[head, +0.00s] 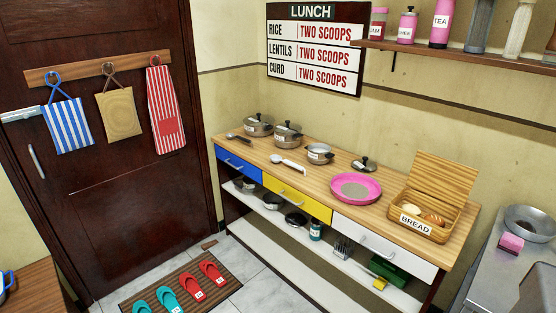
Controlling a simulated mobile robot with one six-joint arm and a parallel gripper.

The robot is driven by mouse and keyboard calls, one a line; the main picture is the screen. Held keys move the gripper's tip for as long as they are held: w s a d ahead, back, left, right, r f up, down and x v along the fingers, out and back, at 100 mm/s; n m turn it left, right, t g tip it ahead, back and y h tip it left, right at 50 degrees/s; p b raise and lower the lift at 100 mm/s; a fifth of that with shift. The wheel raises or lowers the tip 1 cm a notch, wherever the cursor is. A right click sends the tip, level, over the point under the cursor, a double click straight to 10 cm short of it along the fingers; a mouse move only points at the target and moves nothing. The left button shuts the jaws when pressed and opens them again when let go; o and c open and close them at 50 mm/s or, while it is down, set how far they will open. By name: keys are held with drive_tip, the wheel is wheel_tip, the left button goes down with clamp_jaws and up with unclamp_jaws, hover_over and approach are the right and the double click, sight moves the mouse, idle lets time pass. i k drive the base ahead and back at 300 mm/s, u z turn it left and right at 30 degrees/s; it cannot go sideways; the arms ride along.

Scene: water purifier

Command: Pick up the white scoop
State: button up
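The white scoop (288,163) lies on the wooden top of the counter (320,190) in the head view. It rests in front of the metal pots, above the seam between the blue and yellow drawers. Its bowl is toward the left and its handle points right, toward the pink plate. Nothing covers it. My gripper is not in view.
Several metal pots, including a small one (319,153), stand behind the scoop. A dark-handled scoop (238,138) lies at the left. A pink plate (372,190), a lid (364,165) and a bread box (430,213) are to the right. Slippers lie on a floor mat (225,283).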

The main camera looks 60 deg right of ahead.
sight(276, 159)
drive_tip(key=z, duration=0.35)
drive_tip(key=i, duration=1.2)
drive_tip(key=z, duration=0.55)
